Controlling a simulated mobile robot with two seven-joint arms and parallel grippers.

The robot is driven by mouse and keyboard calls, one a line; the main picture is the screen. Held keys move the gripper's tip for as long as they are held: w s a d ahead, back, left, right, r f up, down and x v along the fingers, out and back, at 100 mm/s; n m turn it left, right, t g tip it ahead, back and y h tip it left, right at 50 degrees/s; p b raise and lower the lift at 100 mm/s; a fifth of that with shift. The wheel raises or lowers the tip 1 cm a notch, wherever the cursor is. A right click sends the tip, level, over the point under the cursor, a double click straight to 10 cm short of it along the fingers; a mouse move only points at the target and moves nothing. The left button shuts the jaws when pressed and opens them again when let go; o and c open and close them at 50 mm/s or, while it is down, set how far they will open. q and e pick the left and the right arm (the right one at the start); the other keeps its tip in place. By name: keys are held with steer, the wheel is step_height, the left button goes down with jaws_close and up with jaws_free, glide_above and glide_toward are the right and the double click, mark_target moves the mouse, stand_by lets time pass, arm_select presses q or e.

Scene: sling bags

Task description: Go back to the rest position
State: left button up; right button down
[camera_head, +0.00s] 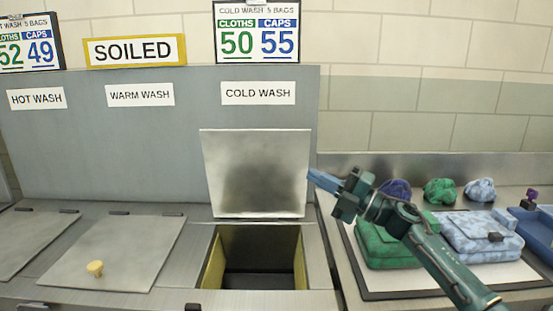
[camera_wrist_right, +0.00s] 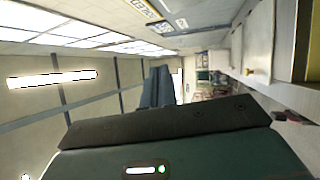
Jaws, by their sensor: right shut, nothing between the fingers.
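My right gripper (camera_head: 322,181) is in the head view, its arm coming in from the lower right. Its blue fingers are shut and empty, pointing left beside the raised metal lid of the cold wash chute. In the right wrist view the fingers (camera_wrist_right: 158,86) are together with nothing between them. My left gripper is in neither view.
The cold wash lid (camera_head: 255,172) stands open above its square opening (camera_head: 258,250). The warm wash lid (camera_head: 113,252) is closed. At right, a tray (camera_head: 420,292) holds green and pale blue bags, with bundled caps behind. A blue bin (camera_head: 535,225) stands at far right.

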steer(key=s+d+f+m+t+h, duration=0.2)
steer(key=s+d+f+m+h, duration=0.2)
steer(key=s+f+m+h, duration=0.65)
steer(key=s+d+f+m+t+h, duration=0.2)
steer(key=s+d+f+m+h, duration=0.4)
steer(key=f+m, duration=0.75)
steer(key=s+d+f+m+g+h, duration=0.15)
steer(key=s+f+g, duration=0.3)
steer(key=s, duration=0.85)
steer(key=s+f+m+g+h, duration=0.1)
steer(key=s+f+m+g, duration=0.35)
steer(key=s, duration=0.85)
steer(key=w+a+f+n+t+y+p, duration=0.1)
steer(key=w+a+n+t+y+p, duration=0.1)
steer(key=w+a+t+y+p, duration=0.1)
steer(key=shift+w+a+n+t+y+p, duration=0.4)
steer(key=shift+w+a+t, duration=0.7)
steer(key=shift+w+a, duration=0.65)
steer(key=shift+s, duration=0.1)
